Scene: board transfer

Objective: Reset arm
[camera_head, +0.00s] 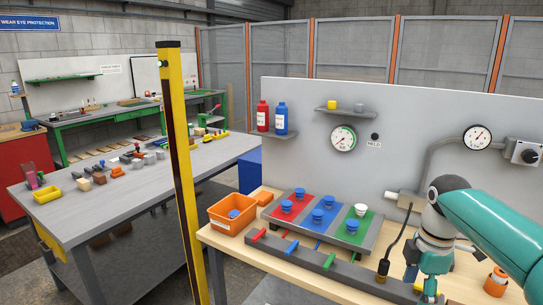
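My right arm comes in from the right edge, and its gripper (430,289) points down at the table's front right. Its fingertips are at the picture's lower edge, so I cannot tell whether it is open or shut. My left gripper is not in view. A grey board (375,238) with red, blue and green panels lies on the wooden table (240,243). Several blue knobs (317,215) stand on the panels, and one white knob (361,210) stands on the green panel. My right gripper is to the right of the board and apart from it.
An orange bin (222,222) with a blue piece in it is left of the board. A long grey bar (310,262) with coloured strips lies in front. A black-handled tool (384,266) stands left of my gripper. An orange-and-white item (496,282) is right. A yellow post (174,160) rises at left.

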